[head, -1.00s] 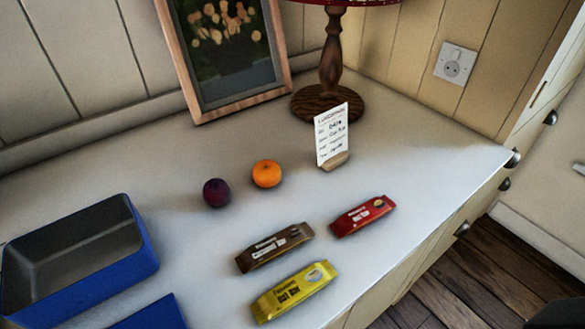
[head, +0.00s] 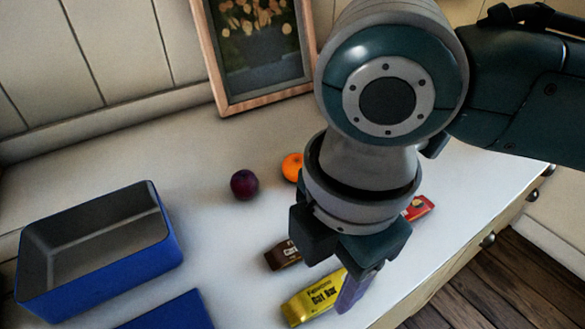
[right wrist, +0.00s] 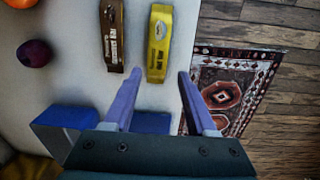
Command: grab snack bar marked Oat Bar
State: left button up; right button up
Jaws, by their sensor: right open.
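The yellow snack bar (head: 313,298) lies on the white counter, its label reading Oat Bar. My right gripper (head: 352,288) is open and empty above the counter, hiding the bar's right end in the head view. In the right wrist view the yellow bar (right wrist: 159,42) lies ahead of my two purple fingers (right wrist: 159,76), its near end in line with the gap between them. The brown bar (head: 283,256) lies beside it, partly hidden by my gripper; it also shows in the right wrist view (right wrist: 111,35). My left gripper is out of view.
A red bar (head: 419,208) shows partly behind my right arm. A plum (head: 244,184) and an orange (head: 291,167) sit farther back. A blue open box (head: 100,277) and a flat blue piece (head: 175,314) are at left. The counter's edge is close on the right.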

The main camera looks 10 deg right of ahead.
aim_at(323, 293)
jog(key=f, duration=0.5)
jog(key=shift+w+d+f+b, duration=0.1)
jog(key=shift+w+f+b, duration=0.2)
jog(key=shift+w+f, duration=0.1)
grip_shut()
